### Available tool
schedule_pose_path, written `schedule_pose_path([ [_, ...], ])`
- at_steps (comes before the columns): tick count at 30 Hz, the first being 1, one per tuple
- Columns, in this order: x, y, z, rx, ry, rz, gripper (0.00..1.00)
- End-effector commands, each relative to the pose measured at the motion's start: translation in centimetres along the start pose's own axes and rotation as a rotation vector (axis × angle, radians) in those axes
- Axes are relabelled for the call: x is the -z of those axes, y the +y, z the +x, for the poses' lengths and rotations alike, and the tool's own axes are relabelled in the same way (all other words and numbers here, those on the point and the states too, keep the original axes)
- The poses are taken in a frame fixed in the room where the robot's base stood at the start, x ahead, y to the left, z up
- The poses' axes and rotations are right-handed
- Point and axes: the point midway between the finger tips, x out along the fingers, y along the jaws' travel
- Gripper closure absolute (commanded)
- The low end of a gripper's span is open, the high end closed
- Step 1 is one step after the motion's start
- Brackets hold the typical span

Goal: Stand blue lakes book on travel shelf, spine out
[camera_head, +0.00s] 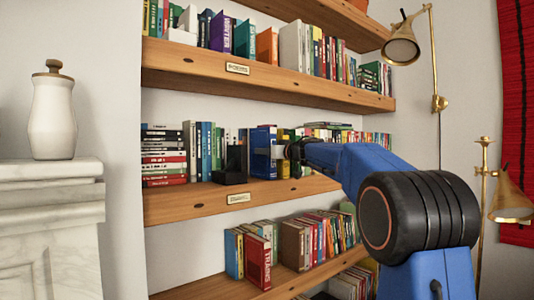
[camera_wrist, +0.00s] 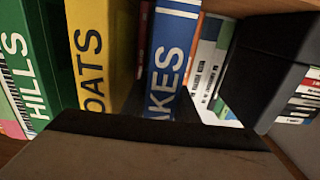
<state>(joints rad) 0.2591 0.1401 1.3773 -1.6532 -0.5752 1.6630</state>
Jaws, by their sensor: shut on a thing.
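The blue lakes book (camera_head: 262,160) is upright at the middle shelf (camera_head: 165,207), to the right of a black bookend (camera_head: 232,165). In the wrist view its blue spine (camera_wrist: 172,55) faces me, with the end of the title, "AKES", in white. My gripper (camera_head: 287,151) is shut on the book. Its dark body (camera_wrist: 160,150) fills the bottom of the wrist view and covers the book's near end. I cannot tell whether the book's bottom edge touches the shelf board. The middle shelf's label (camera_head: 238,198) is too small to read.
In the wrist view, a yellow book (camera_wrist: 92,50) and a green "HILLS" book (camera_wrist: 22,60) stand left of the lakes book. The bookend (camera_wrist: 265,60) is at the right. A shelf above (camera_head: 250,85) and one below (camera_head: 280,287) limit the height. A brass lamp (camera_head: 402,50) hangs at right.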

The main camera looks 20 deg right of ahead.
Motion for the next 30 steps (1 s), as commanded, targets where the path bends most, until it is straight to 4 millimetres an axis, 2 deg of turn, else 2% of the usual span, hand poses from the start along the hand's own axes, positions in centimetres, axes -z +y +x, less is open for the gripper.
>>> schedule_pose_path([
  [8, -0.3, 0.0, 0.0, 0.000, 0.001, -0.001, 1.00],
  [9, -0.4, 0.0, 0.0, 0.000, 0.000, 0.000, 0.66],
  [11, -0.4, 0.0, 0.0, 0.000, 0.000, 0.000, 0.55],
  [23, 0.1, 0.0, -0.1, 0.000, 0.000, 0.000, 0.55],
  [30, 0.0, 0.1, -3.8, -0.002, -0.001, 0.000, 0.55],
])
